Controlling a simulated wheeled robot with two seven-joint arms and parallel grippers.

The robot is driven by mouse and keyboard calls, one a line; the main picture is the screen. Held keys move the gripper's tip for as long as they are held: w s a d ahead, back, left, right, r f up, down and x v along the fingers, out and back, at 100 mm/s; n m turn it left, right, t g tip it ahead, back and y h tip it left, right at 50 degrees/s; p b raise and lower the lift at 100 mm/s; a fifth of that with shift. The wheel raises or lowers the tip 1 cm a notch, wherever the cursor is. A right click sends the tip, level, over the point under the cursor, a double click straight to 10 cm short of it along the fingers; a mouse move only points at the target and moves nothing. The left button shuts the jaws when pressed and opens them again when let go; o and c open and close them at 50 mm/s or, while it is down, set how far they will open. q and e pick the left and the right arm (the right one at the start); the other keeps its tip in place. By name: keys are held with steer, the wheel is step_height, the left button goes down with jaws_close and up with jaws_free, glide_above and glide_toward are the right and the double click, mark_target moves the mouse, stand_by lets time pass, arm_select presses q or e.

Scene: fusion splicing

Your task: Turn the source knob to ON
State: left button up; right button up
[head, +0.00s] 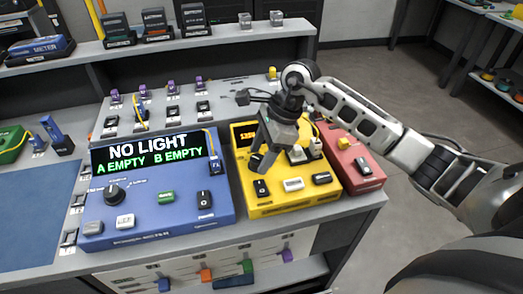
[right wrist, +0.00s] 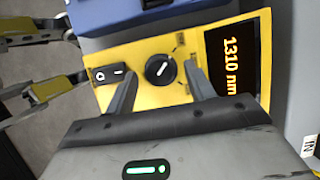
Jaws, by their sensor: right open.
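The yellow light source (head: 277,208) stands on the bench between a blue power meter and a red box. Its round black knob (right wrist: 160,70) shows in the right wrist view with a white pointer line lying at a slant; the labels around it are too small to read. My right gripper (head: 262,165) is over the yellow panel and hides the knob in the head view. In the right wrist view its two fingers (right wrist: 161,92) are apart, one on each side of the knob, with nothing held. The orange display (right wrist: 230,68) reads 1310 nm.
A black rocker switch (right wrist: 108,74) is beside the knob. The blue power meter (head: 158,222), reading NO LIGHT, is close on the left, and the red box (head: 350,160) is on the right. A blue mat (head: 35,215) lies far left.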

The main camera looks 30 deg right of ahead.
steer(key=c, duration=1)
